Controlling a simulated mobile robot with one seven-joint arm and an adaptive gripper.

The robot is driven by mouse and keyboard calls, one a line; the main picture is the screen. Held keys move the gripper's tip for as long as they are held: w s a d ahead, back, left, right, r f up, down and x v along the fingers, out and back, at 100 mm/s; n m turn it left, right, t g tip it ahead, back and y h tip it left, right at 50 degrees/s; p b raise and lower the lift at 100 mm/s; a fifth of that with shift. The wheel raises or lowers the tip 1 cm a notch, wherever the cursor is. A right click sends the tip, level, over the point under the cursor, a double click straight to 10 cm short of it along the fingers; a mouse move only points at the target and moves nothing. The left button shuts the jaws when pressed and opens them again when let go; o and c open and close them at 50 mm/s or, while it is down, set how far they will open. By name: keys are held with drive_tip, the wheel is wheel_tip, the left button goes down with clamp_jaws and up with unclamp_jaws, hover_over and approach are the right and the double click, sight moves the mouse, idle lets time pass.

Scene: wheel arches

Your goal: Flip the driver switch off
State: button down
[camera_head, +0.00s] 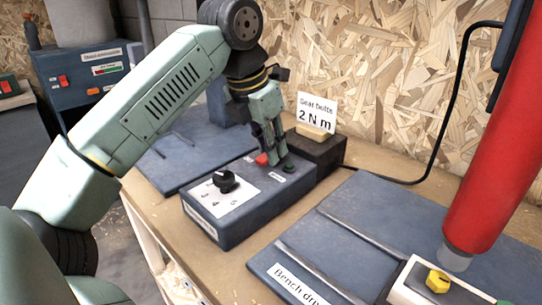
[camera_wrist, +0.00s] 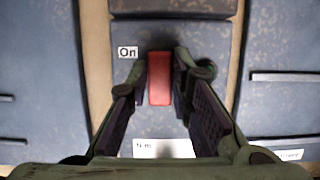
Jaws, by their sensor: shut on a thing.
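The driver switch is a red rocker (camera_head: 262,158) on top of a blue-grey control box (camera_head: 240,222). In the wrist view the red switch (camera_wrist: 159,80) lies between my two fingers, beside a label reading "On" (camera_wrist: 127,52). My gripper (camera_head: 273,158) points down onto the box top, its fingers closed in on the switch from both sides. In the wrist view my gripper (camera_wrist: 161,66) has its fingertips at the switch's sides. The fingers partly hide the switch in the head view. I cannot tell which way the rocker is tipped.
A black knob (camera_head: 225,181) on a white dial plate sits on the same box, with a green button (camera_head: 289,168) near my fingertips. A "Seat bolts 2 N m" sign (camera_head: 316,113) stands behind. A red tool (camera_head: 485,150) hangs at right. A blue machine (camera_head: 85,75) is back left.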

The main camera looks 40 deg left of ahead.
sight(260, 159)
drive_tip(key=c, duration=1.4)
unclamp_jaws()
drive_tip(key=shift+c, duration=0.2)
drive_tip(key=v, duration=0.7)
drive_tip(key=shift+r, duration=0.25)
drive_tip(key=shift+s, duration=0.1)
